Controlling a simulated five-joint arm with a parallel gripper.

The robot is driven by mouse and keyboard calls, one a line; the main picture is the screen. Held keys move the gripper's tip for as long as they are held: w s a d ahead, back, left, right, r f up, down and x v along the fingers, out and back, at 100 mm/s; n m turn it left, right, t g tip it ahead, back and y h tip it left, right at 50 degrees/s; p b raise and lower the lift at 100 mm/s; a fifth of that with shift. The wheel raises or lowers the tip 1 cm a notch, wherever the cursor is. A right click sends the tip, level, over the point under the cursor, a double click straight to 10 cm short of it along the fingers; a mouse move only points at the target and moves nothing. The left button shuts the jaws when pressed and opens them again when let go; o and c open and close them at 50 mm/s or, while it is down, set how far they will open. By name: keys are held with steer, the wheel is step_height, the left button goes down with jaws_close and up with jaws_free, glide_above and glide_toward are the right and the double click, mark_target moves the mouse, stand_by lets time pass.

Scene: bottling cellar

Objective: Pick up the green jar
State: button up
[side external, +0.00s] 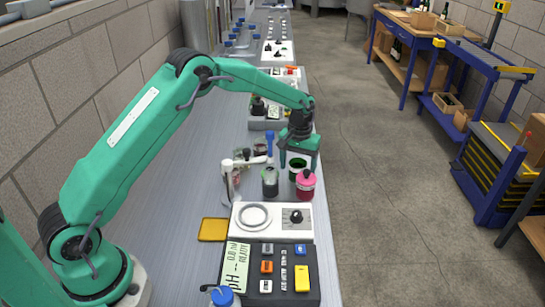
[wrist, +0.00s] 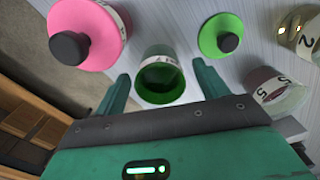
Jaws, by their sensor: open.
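A green-rimmed, open-topped jar (wrist: 160,88) with dark green inside shows in the wrist view, and in the side view the green jar (side external: 297,174) stands on the bench. My gripper (side external: 299,164) is open, pointing down over it. In the wrist view my gripper (wrist: 162,78) has one finger on each side of the jar, with gaps visible; I cannot tell how far down the fingers reach. A second jar has a bright green lid with a black knob (wrist: 221,37) and stands right of it in the wrist view.
A pink jar (side external: 306,185) stands close by; its pink lid (wrist: 88,30) is at upper left in the wrist view. A dark jar (side external: 270,182) and a glass vessel (wrist: 280,90) are near. A white stirrer plate (side external: 270,219) and a pH meter (side external: 268,272) lie in front.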

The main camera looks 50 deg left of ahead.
steer(key=c, duration=1.2)
steer(key=shift+o, duration=0.2)
steer(key=shift+r, duration=0.1)
step_height(320, 180, up, 10)
stand_by(0.4)
